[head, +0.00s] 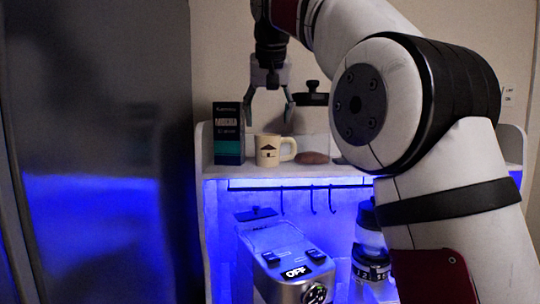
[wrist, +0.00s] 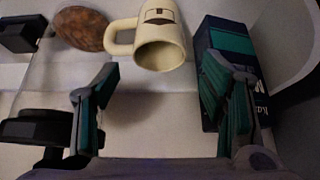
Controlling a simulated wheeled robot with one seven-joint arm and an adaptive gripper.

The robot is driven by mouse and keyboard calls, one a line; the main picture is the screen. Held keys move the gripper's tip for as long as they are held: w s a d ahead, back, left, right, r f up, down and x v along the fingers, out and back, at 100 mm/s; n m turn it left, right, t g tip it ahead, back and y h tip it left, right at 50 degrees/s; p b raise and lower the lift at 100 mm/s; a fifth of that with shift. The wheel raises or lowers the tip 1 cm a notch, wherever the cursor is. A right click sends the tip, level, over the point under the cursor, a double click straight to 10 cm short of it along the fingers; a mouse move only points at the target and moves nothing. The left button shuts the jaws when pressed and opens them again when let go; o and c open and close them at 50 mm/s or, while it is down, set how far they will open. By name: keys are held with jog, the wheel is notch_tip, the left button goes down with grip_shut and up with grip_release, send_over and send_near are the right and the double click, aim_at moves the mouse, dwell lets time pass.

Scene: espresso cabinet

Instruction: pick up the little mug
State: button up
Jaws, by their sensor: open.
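The little mug (head: 268,150) is cream with a dark house-like mark and stands upright on the shelf top, its handle to the right in the head view. In the wrist view the mug (wrist: 158,42) is near the top, with its mouth facing the camera and its handle to the left. My gripper (head: 268,110) is open and empty, pointing down above the mug in the head view. In the wrist view the fingers of my gripper (wrist: 162,90) are wide apart, with bare shelf between them. The mug lies beyond the fingertips and does not appear to touch them.
A dark and teal box (head: 228,134) stands left of the mug, close to it. A brown round object (head: 312,158) lies right of its handle. A jar with a black lid (head: 312,98) stands behind. Below the shelf (head: 355,170) are hooks and an espresso machine (head: 285,262).

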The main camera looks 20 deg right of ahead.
aim_at(276, 150)
jog(key=shift+p+x, duration=0.9)
jog(key=shift+x, duration=2.85)
jog(key=shift+w+d+r, duration=0.1)
jog(key=shift+r, duration=0.05)
jog(key=c, duration=1.1)
